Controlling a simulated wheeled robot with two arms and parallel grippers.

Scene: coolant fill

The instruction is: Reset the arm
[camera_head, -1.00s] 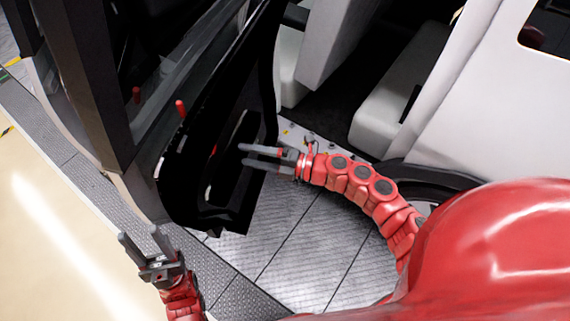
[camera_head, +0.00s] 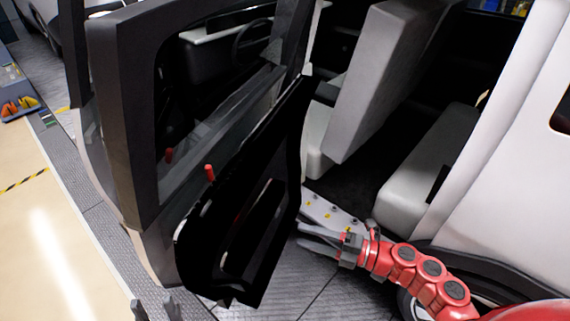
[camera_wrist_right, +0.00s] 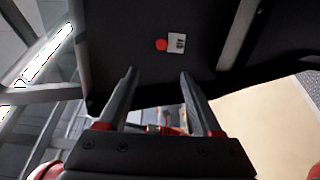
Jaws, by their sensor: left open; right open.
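My right gripper (camera_head: 322,238) is on the red segmented arm (camera_head: 405,262) at the lower right of the head view. Its two grey fingers point left toward the inner side of the open car door (camera_head: 240,225). It is open with nothing between the fingers. In the right wrist view its fingers (camera_wrist_right: 158,95) stand apart below a dark panel with a red dot and a white label (camera_wrist_right: 176,43). My left gripper (camera_head: 154,306) shows only as grey fingertips at the bottom edge of the head view. They stand apart, and no object shows between them.
The black door stands open between my two grippers, with red knobs (camera_head: 210,172) on it. Car seats (camera_head: 385,75) and a white body panel (camera_head: 510,150) lie to the right. Clear pale floor (camera_head: 50,240) lies at the left. A grey ribbed platform (camera_head: 285,292) lies below.

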